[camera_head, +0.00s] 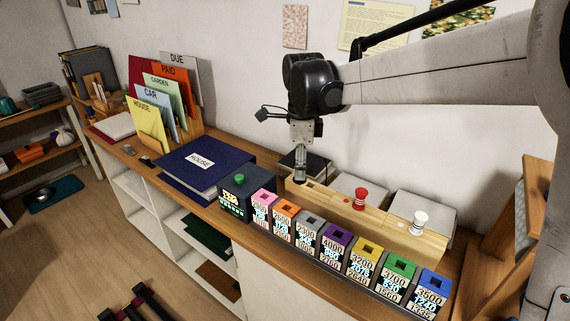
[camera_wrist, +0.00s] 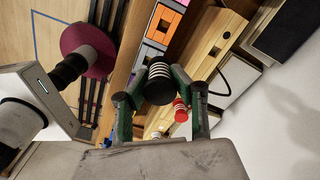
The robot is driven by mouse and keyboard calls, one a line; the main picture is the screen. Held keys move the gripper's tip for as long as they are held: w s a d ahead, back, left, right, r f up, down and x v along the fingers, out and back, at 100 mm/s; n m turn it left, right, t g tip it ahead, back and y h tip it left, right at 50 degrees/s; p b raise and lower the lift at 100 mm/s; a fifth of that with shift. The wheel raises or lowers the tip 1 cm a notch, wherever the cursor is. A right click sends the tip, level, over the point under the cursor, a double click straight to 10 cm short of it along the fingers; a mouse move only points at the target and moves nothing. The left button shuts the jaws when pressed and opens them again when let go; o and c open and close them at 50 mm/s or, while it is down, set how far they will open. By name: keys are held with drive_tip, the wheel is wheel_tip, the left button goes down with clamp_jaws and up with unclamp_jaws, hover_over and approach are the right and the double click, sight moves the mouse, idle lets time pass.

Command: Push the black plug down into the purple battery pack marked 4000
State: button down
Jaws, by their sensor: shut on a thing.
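The black plug (camera_wrist: 159,84), banded with white rings, is between the two green-padded fingers of my gripper (camera_wrist: 158,97) in the wrist view. In the head view my gripper (camera_head: 300,180) points down over the left end of the wooden rack, shut on the plug; the plug is small and dark there. I cannot tell whether it clears the rack. The purple battery pack (camera_head: 333,252), marked 4000, stands mid-row in front of the rack, with a square opening in its top. My gripper is up and left of it. Its purple top also shows in the wrist view (camera_wrist: 166,17).
The wooden rack (camera_head: 395,230) holds a red plug (camera_head: 360,198) and a white plug (camera_head: 419,222). Pink, orange, grey, yellow, green and blue packs flank the purple one. A dark box (camera_head: 240,200) with a green knob stands left. A blue binder (camera_head: 205,172) lies behind it.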

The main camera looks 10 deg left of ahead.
drive_tip(key=s+d, duration=0.7)
drive_tip(key=d, duration=0.4)
wheel_tip(320, 180, down, 8)
drive_tip(key=b, duration=0.5)
drive_tip(key=shift+f, duration=0.1)
drive_tip(key=shift+f+b, duration=0.35)
drive_tip(key=shift+b, duration=0.05)
drive_tip(key=shift+f, duration=0.1)
drive_tip(key=shift+f+b, duration=0.5)
drive_tip(key=shift+f, duration=0.1)
drive_tip(key=shift+f, duration=0.35)
